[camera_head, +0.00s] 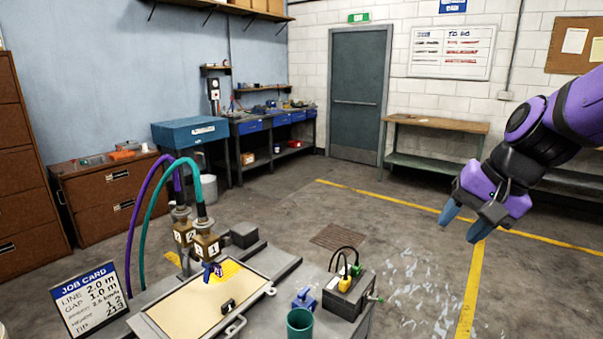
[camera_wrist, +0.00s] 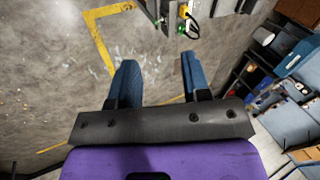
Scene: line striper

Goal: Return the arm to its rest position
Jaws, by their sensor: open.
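My gripper (camera_head: 465,222) hangs at the right of the head view on my purple and black arm, pointing down over bare floor. Its two blue fingers are apart with nothing between them. In the wrist view, my gripper (camera_wrist: 162,85) also shows spread blue fingers with only floor between them. The line striper (camera_head: 290,270) stands at the lower middle of the head view, left of my gripper and well apart from it. Its tan panel (camera_head: 195,305) carries a small black handle.
Numbered valve blocks (camera_head: 206,245) with purple and teal hoses rise from the striper. A job card (camera_head: 88,300), teal cup (camera_head: 299,323) and box with cables (camera_head: 347,290) are nearby. A wooden bench (camera_head: 435,123) stands behind my arm. Yellow-lined floor (camera_head: 420,270) is open around my gripper.

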